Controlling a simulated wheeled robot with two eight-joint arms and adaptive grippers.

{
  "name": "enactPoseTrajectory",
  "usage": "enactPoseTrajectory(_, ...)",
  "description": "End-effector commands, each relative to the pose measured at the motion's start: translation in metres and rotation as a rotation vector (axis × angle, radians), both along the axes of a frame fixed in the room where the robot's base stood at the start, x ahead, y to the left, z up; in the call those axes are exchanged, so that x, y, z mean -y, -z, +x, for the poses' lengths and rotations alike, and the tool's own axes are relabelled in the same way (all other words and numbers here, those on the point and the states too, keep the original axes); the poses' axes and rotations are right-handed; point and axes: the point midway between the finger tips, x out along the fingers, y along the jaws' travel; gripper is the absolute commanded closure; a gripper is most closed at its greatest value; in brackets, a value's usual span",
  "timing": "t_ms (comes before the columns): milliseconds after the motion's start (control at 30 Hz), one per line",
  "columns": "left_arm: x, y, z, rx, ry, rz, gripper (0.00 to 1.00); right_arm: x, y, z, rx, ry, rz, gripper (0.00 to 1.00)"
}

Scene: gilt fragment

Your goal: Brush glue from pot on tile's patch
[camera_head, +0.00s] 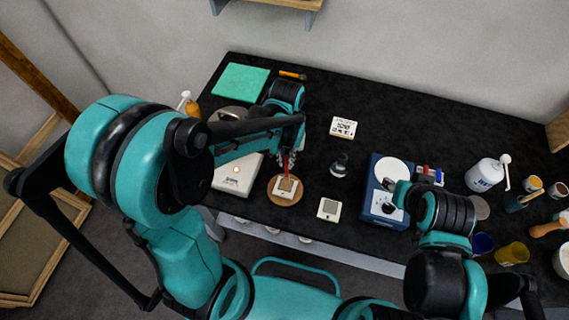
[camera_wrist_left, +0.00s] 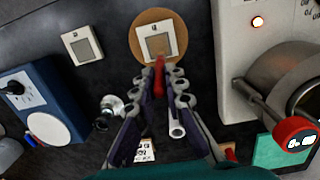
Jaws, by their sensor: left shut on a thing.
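My left gripper (camera_wrist_left: 162,80) is shut on a slim brush (camera_wrist_left: 159,68) with a red part showing between the fingertips. In the head view the gripper (camera_head: 287,160) is above the far edge of a square cream tile (camera_head: 288,185) with a tan patch. The tile lies on a round wooden disc (camera_head: 277,197). In the left wrist view the brush tip overlaps the tile's near edge; contact cannot be told. A metal pot (camera_wrist_left: 285,75), likely the glue pot, stands on a white heater (camera_head: 232,183) with a lit lamp. My right arm reaches in at right; its fingers are hidden.
A blue device (camera_head: 378,207) with a white round top stands right of the disc. A second tile (camera_head: 329,209) lies between them, with a small clear stopper-like object (camera_head: 340,165) behind. A white bottle (camera_head: 485,175) and several pots crowd the right. The back middle is mostly clear.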

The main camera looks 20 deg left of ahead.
Motion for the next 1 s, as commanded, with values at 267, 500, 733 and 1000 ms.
enactPoseTrajectory(267, -0.001, 0.0, -0.015, 0.0, 0.0, 0.0, 1.0, 0.0, -0.001, 0.0, 0.0, 0.0, 0.0, 0.6)
enactPoseTrajectory(500, -0.001, 0.001, -0.028, 0.0, 0.0, 0.0, 1.0, 0.0, -0.001, 0.0, 0.0, 0.0, 0.0, 0.6)
enactPoseTrajectory(733, 0.0, 0.002, -0.013, 0.0, 0.0, 0.0, 1.0, 0.0, 0.003, 0.0, 0.0, 0.0, 0.0, 0.6)
enactPoseTrajectory(1000, 0.0, 0.002, 0.0, 0.0, 0.0, 0.0, 1.0, 0.0, 0.005, 0.0, 0.0, 0.0, 0.0, 0.6)
